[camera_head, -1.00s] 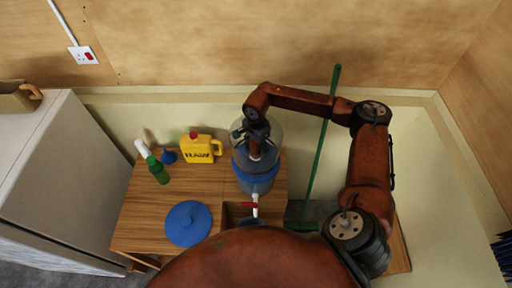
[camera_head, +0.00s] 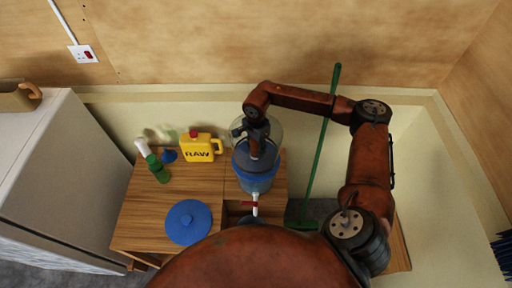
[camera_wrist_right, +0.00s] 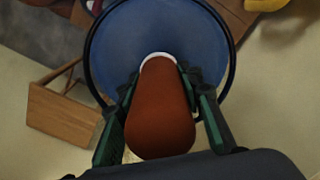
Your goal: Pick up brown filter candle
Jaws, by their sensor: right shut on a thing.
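The brown filter candle (camera_wrist_right: 160,110) is a rounded, reddish-brown piece with a white rim at its far end. In the right wrist view it lies between both fingers of my right gripper (camera_wrist_right: 162,100), which is shut on it. Beyond it is the round blue interior of the water filter container (camera_wrist_right: 125,35). In the head view my right gripper (camera_head: 256,150) reaches down from above into this clear and blue container (camera_head: 256,184), which has a white tap at its front. How far the candle stands off the container's bottom cannot be told. My left gripper is not in view.
A blue lid (camera_head: 188,222) lies on the wooden cabinet (camera_head: 140,215). A yellow jug (camera_head: 196,149), a blue funnel (camera_head: 168,156) and a green bottle (camera_head: 156,168) stand left of the container. A white fridge (camera_head: 60,180) stands left.

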